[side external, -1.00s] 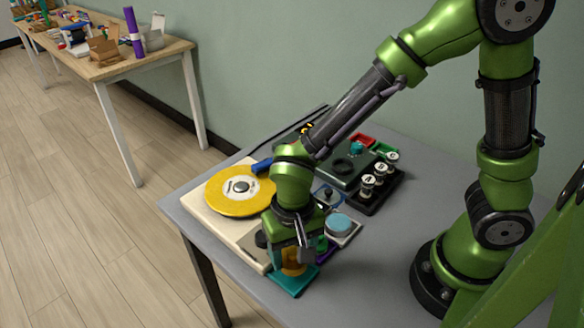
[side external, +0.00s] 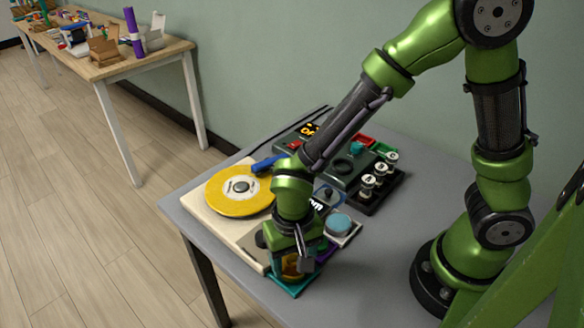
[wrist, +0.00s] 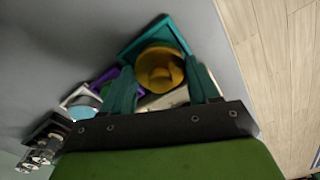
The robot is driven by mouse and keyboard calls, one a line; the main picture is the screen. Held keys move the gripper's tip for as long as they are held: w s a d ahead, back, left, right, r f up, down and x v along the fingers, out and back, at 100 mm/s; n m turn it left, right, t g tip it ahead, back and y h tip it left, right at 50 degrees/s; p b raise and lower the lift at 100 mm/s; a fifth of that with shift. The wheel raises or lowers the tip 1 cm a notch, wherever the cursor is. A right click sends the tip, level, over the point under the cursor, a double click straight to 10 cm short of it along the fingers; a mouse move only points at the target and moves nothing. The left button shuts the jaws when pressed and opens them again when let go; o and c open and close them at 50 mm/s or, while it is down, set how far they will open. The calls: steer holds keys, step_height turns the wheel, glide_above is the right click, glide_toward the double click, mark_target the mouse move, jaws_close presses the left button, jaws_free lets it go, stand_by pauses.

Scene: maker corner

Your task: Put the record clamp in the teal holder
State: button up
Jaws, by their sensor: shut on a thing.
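The record clamp, an orange-gold round piece (wrist: 160,70), sits between my gripper's two teal fingers (wrist: 163,85) in the wrist view. In the side view my gripper (side external: 293,262) is shut on it, low over the table's front corner. The teal holder (side external: 290,290) is a square tray with a raised rim, directly under the gripper. Its rim (wrist: 150,28) shows around the clamp's far side in the wrist view. Whether the clamp touches the holder's floor is hidden.
A cream turntable with a yellow record (side external: 238,192) stands close to the left of my gripper. A tray with a light-blue round piece (side external: 339,224) and a purple item (wrist: 104,80) are close by. A black rack of spools (side external: 376,190) is farther back. The table's right front is clear.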

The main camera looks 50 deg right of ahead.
steer(key=shift+f, duration=0.5)
steer(key=o, duration=1.3)
steer(key=shift+r, duration=0.1)
steer(key=shift+r, duration=3.45)
steer(key=shift+s+f+n, duration=0.1)
steer(key=shift+s+n, duration=0.05)
steer(key=shift+n, duration=0.35)
steer(key=s+d+r+t+y, duration=0.2)
steer(key=d+r+t, duration=0.5)
steer(key=d+r, duration=0.8)
steer(key=shift+d+r, duration=0.15)
steer(key=shift+r, duration=0.4)
